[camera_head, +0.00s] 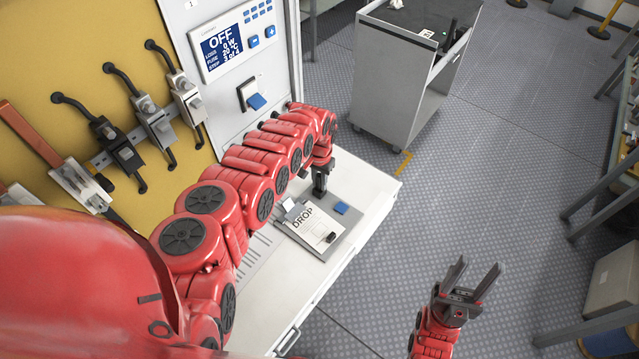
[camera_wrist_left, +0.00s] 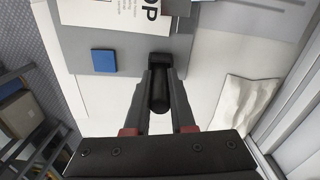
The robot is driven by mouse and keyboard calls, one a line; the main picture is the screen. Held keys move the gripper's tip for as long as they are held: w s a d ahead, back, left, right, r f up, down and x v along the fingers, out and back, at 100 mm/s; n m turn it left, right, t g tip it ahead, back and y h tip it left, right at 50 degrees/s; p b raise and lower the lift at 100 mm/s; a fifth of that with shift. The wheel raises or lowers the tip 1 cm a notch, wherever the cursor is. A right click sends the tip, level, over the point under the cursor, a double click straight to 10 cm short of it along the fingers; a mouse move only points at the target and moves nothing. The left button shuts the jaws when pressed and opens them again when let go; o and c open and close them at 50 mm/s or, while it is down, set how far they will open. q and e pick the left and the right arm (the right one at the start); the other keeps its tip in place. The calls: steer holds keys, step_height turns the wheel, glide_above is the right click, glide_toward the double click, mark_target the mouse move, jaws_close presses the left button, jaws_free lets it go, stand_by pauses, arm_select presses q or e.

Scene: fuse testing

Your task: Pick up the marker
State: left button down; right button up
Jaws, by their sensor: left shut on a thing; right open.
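The marker looks like a short black cylinder (camera_wrist_left: 159,92) between the fingers of my left gripper (camera_wrist_left: 160,88) in the left wrist view. The left gripper is shut on it. Its far end meets a black block at the edge of a grey board, and I cannot tell whether it is clear of that block. In the head view my left gripper (camera_head: 319,190) points down over the white counter, just behind the grey board, and the marker is not clearly visible. My right gripper (camera_head: 468,280) is open and empty over the floor at the lower right.
The grey board (camera_head: 328,246) carries a sheet marked DROP (camera_head: 316,226) and a blue square (camera_head: 341,208). A panel reading OFF (camera_head: 230,46) and several switches stand behind the counter (camera_head: 375,192). A crumpled white item (camera_wrist_left: 243,108) lies nearby. A grey cart (camera_head: 400,75) stands beyond.

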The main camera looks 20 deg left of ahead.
arm_select(q)
steer(key=shift+r, duration=0.1)
steer(key=shift+r+p, duration=0.55)
steer(key=shift+p, duration=0.1)
step_height(320, 180, up, 3)
steer(key=shift+f+p, duration=0.1)
steer(key=shift+p, duration=1.1)
steer(key=s+d+p, duration=0.3)
steer(key=s, duration=0.4)
steer(key=s+d+p, duration=0.3)
steer(key=s, duration=0.4)
steer(key=shift+s+d+r, duration=0.25)
steer(key=shift+d+r, duration=0.15)
steer(key=shift+r, duration=0.05)
steer(key=shift+a, duration=0.1)
